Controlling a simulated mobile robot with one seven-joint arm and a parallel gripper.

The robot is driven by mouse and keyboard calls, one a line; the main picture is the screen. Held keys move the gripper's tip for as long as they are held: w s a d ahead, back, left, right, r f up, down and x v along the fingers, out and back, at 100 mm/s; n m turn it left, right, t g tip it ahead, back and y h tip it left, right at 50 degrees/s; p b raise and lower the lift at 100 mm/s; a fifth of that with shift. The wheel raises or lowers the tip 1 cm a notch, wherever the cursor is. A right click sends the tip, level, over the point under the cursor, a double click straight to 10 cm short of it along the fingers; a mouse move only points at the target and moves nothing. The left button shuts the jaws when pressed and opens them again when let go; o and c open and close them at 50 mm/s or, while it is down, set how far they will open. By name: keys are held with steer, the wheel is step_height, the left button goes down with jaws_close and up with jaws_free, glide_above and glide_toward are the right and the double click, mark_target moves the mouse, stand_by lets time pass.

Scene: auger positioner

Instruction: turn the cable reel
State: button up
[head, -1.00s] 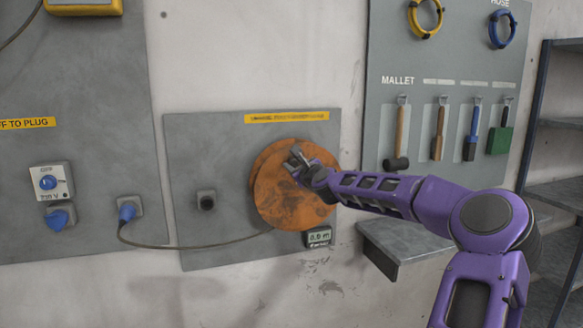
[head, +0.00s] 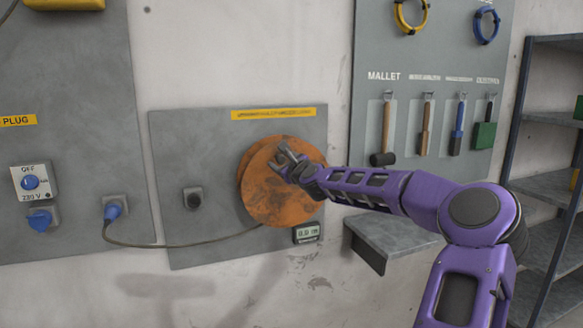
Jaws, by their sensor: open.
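The cable reel (head: 268,200) is a round, orange-brown, worn disc mounted on a grey wall panel in the head view. A dark cable leaves its lower edge and runs left to a blue plug (head: 114,209) in a wall socket. A small digital display (head: 306,233) sits just below and right of the reel; its digits are too small to read surely. My gripper (head: 283,160) is open in front of the reel's upper right part. Whether its fingers touch the reel or a handle there cannot be told, and the wrist hides part of the disc.
A grey ledge (head: 400,237) juts from the wall under my forearm. A tool board (head: 420,180) with a mallet (head: 384,135) and brushes hangs at right, beside a dark shelf rack (head: 550,185). A switch box (head: 35,181) is at left. A dark socket (head: 193,198) sits left of the reel.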

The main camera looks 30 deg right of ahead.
steer(key=s+a, duration=0.3)
steer(key=s, duration=1.3)
steer(key=shift+s+a+r+b, duration=0.2)
steer(key=shift+s+r+b, duration=0.05)
steer(key=shift+r+b, duration=0.05)
